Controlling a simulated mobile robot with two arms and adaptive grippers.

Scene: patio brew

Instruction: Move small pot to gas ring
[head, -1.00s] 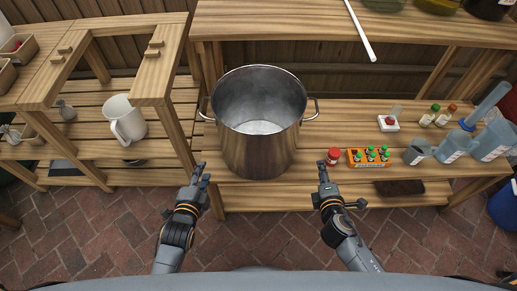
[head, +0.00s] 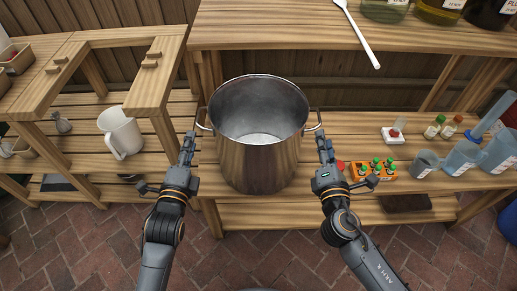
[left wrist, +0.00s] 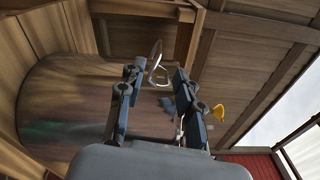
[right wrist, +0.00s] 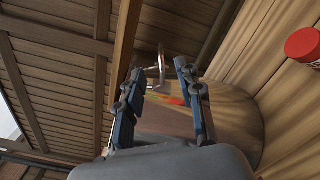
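The pot (head: 260,160) is a steel, open, empty-looking vessel standing upright on the lower wooden shelf. Its left loop handle (head: 203,120) and right loop handle (head: 314,121) stick out at the rim. My left gripper (head: 188,142) is just left of the pot, close to the left handle. In the left wrist view its fingers (left wrist: 150,95) are apart, with the handle (left wrist: 154,60) beyond and between them. My right gripper (head: 324,143) is just right of the pot near the right handle. In the right wrist view its fingers (right wrist: 160,85) are apart around the line of the handle (right wrist: 161,66). No gas ring is identifiable.
An orange crate of small green-capped bottles (head: 374,168) stands close right of my right gripper, with a red-lidded jar partly hidden beside it. A white pitcher (head: 121,134) is on the left shelf. A white spoon (head: 358,35) lies on the upper shelf (head: 280,38).

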